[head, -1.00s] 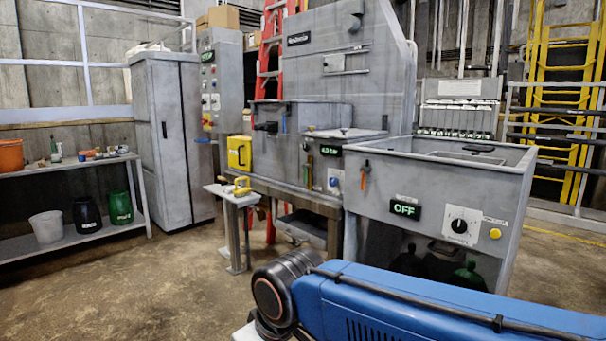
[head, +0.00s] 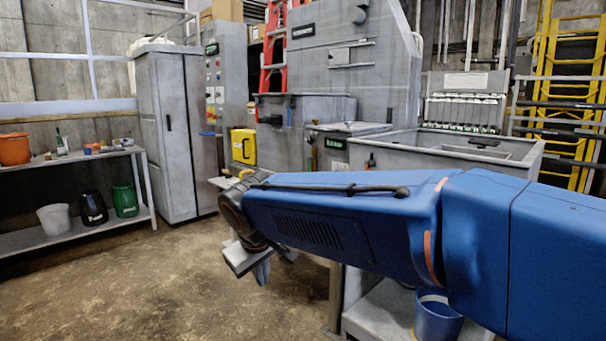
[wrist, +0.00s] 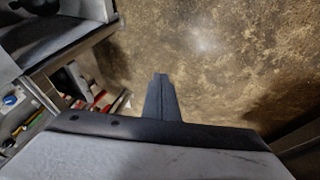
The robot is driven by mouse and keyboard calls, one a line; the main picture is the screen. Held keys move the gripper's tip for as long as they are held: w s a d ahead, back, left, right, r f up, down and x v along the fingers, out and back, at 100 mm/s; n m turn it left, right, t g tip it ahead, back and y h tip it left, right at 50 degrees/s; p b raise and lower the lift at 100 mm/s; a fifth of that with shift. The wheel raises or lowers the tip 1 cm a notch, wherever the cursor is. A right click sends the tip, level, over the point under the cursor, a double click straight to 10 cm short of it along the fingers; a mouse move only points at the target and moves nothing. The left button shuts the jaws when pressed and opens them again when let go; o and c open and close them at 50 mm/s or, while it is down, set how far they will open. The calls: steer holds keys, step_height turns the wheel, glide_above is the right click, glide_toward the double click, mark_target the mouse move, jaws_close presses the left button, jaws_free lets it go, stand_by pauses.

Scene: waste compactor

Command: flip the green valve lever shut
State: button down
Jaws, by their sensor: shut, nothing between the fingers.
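A small green upright handle (head: 314,157), perhaps the green valve lever, shows on the front of the grey machine (head: 352,82), just left of a small green-lit display (head: 334,143). Its lower part is hidden behind my blue arm, and I cannot tell its exact position. My gripper (head: 262,272) points down over the floor, in front of the machine and clear of it. In the wrist view my gripper (wrist: 160,82) has its fingers together with nothing between them, above bare floor. I cannot make out the lever in the wrist view.
A yellow box (head: 243,146) sits left of the machine. A grey cabinet (head: 172,130) and a shelf (head: 95,228) with buckets stand at left. A blue bucket (head: 437,318) is below my arm. A blue knob (wrist: 11,100) shows in the wrist view. The floor at left is clear.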

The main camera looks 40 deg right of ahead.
steer(key=w+d+r+g+h, duration=0.1)
steer(key=w+d+r+h, duration=0.35)
steer(key=w+d, duration=0.95)
steer(key=w+d+r+g+h, duration=0.1)
steer(key=w+d+r+h, duration=0.3)
steer(key=w+d, duration=0.95)
steer(key=w+d+f+n+h, duration=0.1)
steer(key=w+d+f+h, duration=0.1)
steer(key=w+d, duration=0.9)
steer(key=w+d+f+h, duration=0.2)
steer(key=w+d+h, duration=0.2)
steer(key=w+d, duration=0.8)
steer(key=shift+w+d+f+n, duration=0.3)
steer(key=shift+d+n, duration=0.1)
steer(key=shift+d, duration=0.3)
steer(key=shift+d, duration=0.1)
steer(key=d, duration=0.3)
steer(key=w+d, duration=0.1)
steer(key=d, duration=0.6)
steer(key=shift+w, duration=0.15)
steer(key=shift+s+a, duration=0.3)
steer(key=shift+s, duration=0.7)
steer(key=shift+s+a, duration=0.25)
steer(key=shift+s, duration=0.7)
